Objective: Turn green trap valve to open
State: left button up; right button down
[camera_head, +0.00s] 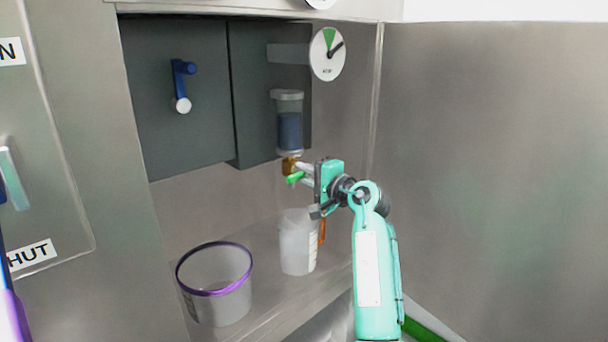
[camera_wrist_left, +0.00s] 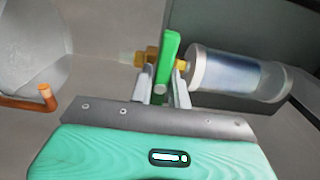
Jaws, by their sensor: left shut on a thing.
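The green trap valve handle (camera_head: 295,178) sits on a brass valve body (camera_head: 290,164) below a clear trap (camera_head: 289,128) with dark blue content. My left gripper (camera_head: 305,174) is at the handle. In the left wrist view, its fingertips (camera_wrist_left: 164,88) are shut on the green handle (camera_wrist_left: 168,60), one on each side. There the handle lies across the line of the brass valve (camera_wrist_left: 146,58) and trap (camera_wrist_left: 235,75). In the head view, the gripper hides part of the handle. My right gripper is not in view.
A translucent jug (camera_head: 296,245) with an orange handle (camera_head: 322,231) stands below the valve. A purple-rimmed tub (camera_head: 217,300) stands to its left on the ledge. A dial gauge (camera_head: 328,54) and a blue crank (camera_head: 180,85) are above. A steel wall (camera_head: 490,150) closes off the right.

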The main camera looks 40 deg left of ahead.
pick_arm(q)
grip_shut()
